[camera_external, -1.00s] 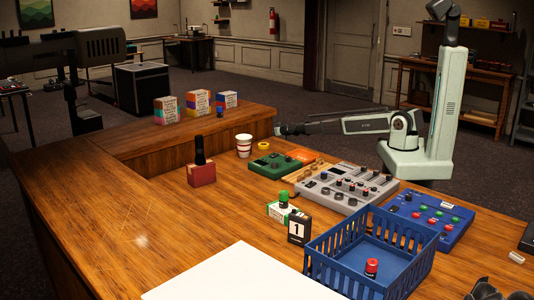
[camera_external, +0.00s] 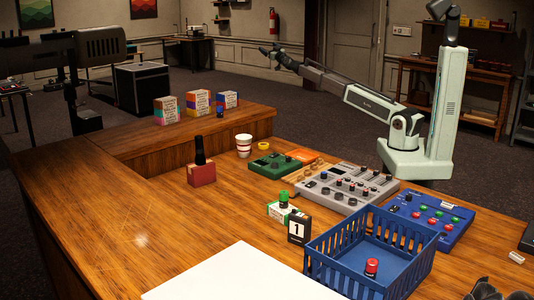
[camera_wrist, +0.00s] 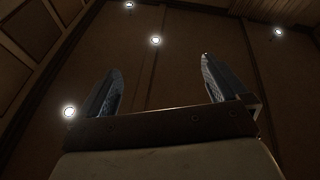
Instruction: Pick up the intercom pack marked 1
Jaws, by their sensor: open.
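The intercom pack marked 1 (camera_external: 299,228) is a small black box with a white label, standing upright on the wooden desk just left of the blue basket. A green and white box (camera_external: 277,211) stands close behind it, with a green-topped item at its upper edge. My gripper (camera_external: 271,54) is raised high above the far side of the desk, far from the pack. In the wrist view my gripper (camera_wrist: 160,64) is open, its two fingers apart with nothing between them. That view shows only the ceiling or upper wall and lamps; the pack is not in it.
The blue basket (camera_external: 347,277) holds a red-topped item. A paper cup (camera_external: 244,146) and a red block with a black top (camera_external: 201,172) stand further left. The desk's left side is clear.

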